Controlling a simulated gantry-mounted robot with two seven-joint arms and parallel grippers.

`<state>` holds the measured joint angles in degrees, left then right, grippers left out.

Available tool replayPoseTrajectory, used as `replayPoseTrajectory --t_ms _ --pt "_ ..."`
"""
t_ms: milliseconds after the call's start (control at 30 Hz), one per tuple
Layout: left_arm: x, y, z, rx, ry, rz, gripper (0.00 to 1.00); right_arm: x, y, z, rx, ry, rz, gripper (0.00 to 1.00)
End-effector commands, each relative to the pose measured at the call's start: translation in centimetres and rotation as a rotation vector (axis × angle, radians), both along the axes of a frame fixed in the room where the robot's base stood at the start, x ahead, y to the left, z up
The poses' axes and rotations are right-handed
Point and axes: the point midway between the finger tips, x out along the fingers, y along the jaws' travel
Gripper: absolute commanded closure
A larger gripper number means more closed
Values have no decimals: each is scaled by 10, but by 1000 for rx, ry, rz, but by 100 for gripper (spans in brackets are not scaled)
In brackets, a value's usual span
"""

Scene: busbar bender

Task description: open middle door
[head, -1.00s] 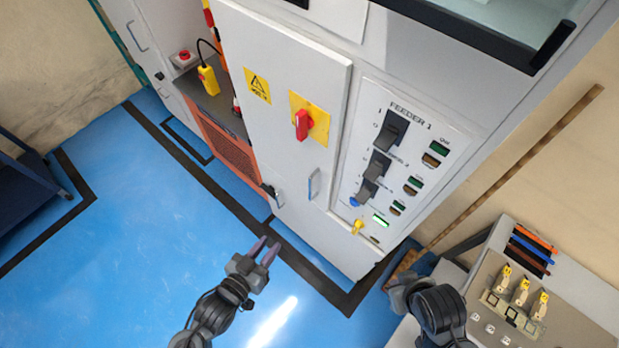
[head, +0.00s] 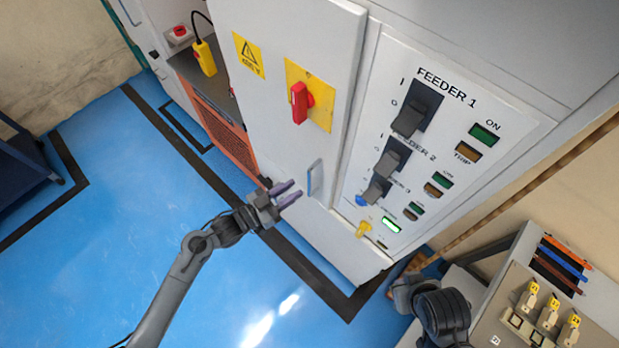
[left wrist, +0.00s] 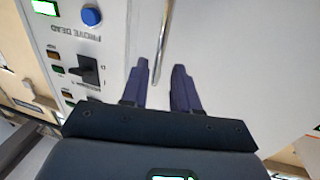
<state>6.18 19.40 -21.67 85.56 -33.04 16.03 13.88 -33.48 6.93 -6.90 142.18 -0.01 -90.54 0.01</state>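The middle door (head: 283,85) is a light grey cabinet panel with a red rotary switch (head: 300,101) on a yellow plate and a warning label. It looks shut. Its slim vertical handle (head: 315,178) is low on the right side. My left gripper (head: 290,194) is open just left of the handle in the head view. In the left wrist view, the handle (left wrist: 160,45) stands beyond and between the two spread purple fingers (left wrist: 160,85); contact cannot be told. My right gripper (head: 405,292) is at the lower right, its fingers not clearly visible.
A feeder panel (head: 410,140) with black switches, lights and a yellow key (head: 363,229) is right of the door. A bench (head: 560,310) with yellow-tagged items stands at the lower right. Blue floor (head: 120,240) is clear in front.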

Motion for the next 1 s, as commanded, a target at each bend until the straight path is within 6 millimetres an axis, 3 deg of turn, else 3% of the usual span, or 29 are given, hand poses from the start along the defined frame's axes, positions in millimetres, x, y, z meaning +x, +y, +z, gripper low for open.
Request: replayPoseTrajectory --t_ms 200,400,867,1000 --pt "21 -30 2 -3 -1 -1 70 1 0 4 1 -2 -1 100" --pt "33 -47 1 -1 0 -1 70 1 0 5 1 -4 -2 100" --pt "37 -54 0 0 0 0 70 2 0 5 1 -3 -2 100" --pt "37 -54 0 0 0 0 92 2 0 5 1 -3 -2 100"
